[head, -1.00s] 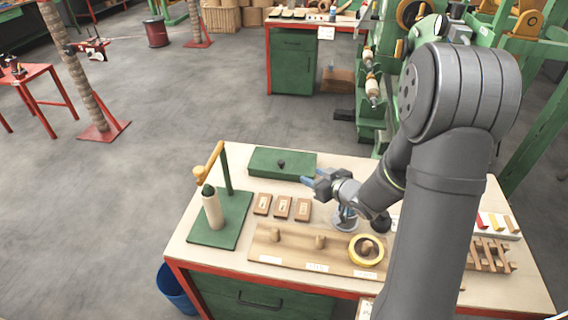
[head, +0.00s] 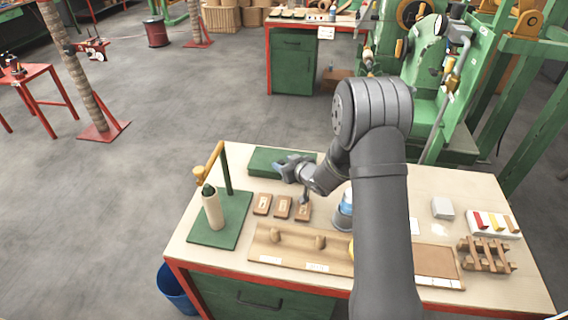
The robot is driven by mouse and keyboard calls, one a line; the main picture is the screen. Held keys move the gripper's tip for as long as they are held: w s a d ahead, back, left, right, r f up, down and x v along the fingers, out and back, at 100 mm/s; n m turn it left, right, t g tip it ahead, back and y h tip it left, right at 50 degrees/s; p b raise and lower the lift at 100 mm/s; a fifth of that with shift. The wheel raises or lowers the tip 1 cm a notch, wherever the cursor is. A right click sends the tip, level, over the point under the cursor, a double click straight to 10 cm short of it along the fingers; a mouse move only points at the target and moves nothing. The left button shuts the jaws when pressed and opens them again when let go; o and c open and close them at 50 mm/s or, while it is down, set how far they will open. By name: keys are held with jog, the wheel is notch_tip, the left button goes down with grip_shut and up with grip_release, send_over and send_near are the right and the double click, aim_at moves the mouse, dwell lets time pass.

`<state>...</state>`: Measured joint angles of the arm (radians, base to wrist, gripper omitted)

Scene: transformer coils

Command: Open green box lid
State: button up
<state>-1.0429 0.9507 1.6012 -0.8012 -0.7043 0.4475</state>
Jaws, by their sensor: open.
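The green box (head: 262,158) lies at the back of the workbench, and its flat green lid looks shut. My gripper (head: 278,167) is at the lid, over the spot where the dark knob showed earlier. The knob is now hidden behind the gripper. The jaws are open, and I cannot tell whether they touch the knob or sit around it.
Several small brown blocks (head: 283,207) lie in front of the box. A green stand (head: 219,218) with a post and pale cylinder is at left. A wooden board with pegs (head: 300,250) runs along the front. A blue-white container (head: 343,210) stands beside my arm.

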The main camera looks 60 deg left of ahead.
jog(key=shift+a+f, duration=0.15)
jog(key=shift+a, duration=0.2)
grip_shut()
